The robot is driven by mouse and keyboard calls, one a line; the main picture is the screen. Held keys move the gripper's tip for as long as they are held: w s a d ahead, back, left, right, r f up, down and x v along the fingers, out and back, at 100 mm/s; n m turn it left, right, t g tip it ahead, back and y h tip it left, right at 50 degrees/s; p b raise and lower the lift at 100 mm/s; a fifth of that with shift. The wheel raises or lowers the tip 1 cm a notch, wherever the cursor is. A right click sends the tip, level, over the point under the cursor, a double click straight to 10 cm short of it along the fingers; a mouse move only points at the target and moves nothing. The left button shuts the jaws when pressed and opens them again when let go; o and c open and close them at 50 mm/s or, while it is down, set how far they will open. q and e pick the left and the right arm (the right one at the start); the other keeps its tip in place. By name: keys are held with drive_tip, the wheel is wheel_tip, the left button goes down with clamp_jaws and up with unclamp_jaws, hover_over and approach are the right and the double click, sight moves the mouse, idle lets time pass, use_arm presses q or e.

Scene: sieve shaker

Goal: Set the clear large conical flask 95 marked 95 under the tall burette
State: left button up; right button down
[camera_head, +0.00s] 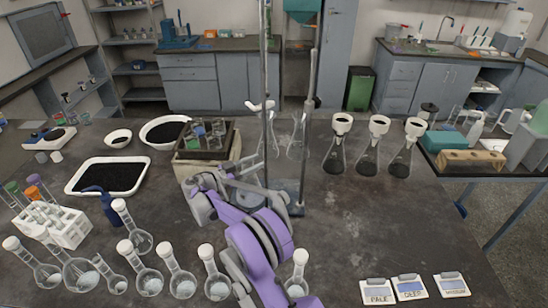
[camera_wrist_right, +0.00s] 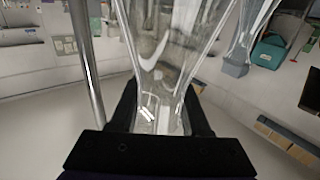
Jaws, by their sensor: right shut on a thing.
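My right gripper (camera_head: 236,188) is shut on a clear conical flask (camera_wrist_right: 165,60). In the right wrist view the flask's narrow part sits between the dark fingers and its body widens away from them; no number is readable. In the head view the flask (camera_head: 248,197) is partly hidden behind my purple arm, beside the burette stand. The stand's tall thin uprights (camera_head: 308,120) rise from a dark base, and a metal rod (camera_wrist_right: 88,70) shows left of the flask in the right wrist view. I cannot tell which upright is the tall burette. My left gripper is not in view.
Clear flasks (camera_head: 298,137) stand behind the uprights. Conical flasks with white collars (camera_head: 368,158) stand to the right. Several round flasks (camera_head: 150,282) line the front left. Cards (camera_head: 409,288) lie front right; the right-middle table is clear.

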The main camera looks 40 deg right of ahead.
drive_tip(key=d+f+p, duration=0.1)
drive_tip(key=d, duration=0.7)
drive_tip(key=shift+s+f, duration=0.15)
drive_tip(key=shift+s, duration=0.05)
drive_tip(key=shift+f, duration=0.15)
drive_tip(key=shift+c, duration=1.8)
unclamp_jaws()
drive_tip(key=shift+a, duration=0.1)
